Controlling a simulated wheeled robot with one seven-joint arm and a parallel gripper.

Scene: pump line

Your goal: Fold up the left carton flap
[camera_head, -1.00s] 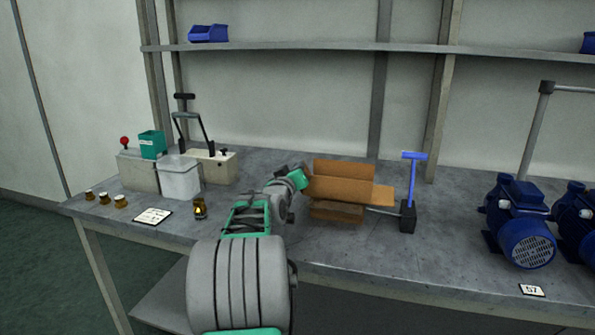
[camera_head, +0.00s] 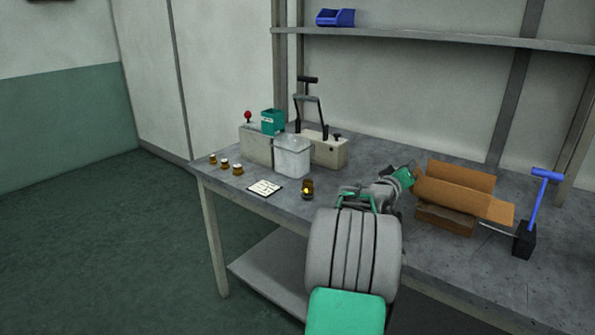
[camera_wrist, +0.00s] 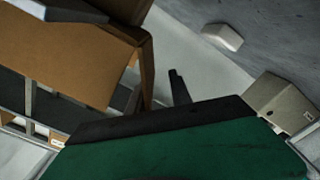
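The brown carton (camera_head: 447,193) sits on the bench, open at the top, with its back panel raised. A flap (camera_head: 500,212) sticks out at its right end. My gripper (camera_head: 411,172) is at the carton's left end, touching or very close to it; the left flap is hard to make out there. In the wrist view, carton cardboard (camera_wrist: 75,60) fills the upper left, with a folded panel edge (camera_wrist: 147,65) beside my gripper's dark finger (camera_wrist: 178,87). The green gripper body covers the bottom. The finger gap is not clear, and I see nothing held.
A blue-handled tool on a black block (camera_head: 525,240) stands right of the carton. To the left are a white bin (camera_head: 292,158), a lever unit (camera_head: 325,148), a small amber-lit part (camera_head: 307,189) and a label card (camera_head: 264,188). The bench front near the card is clear.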

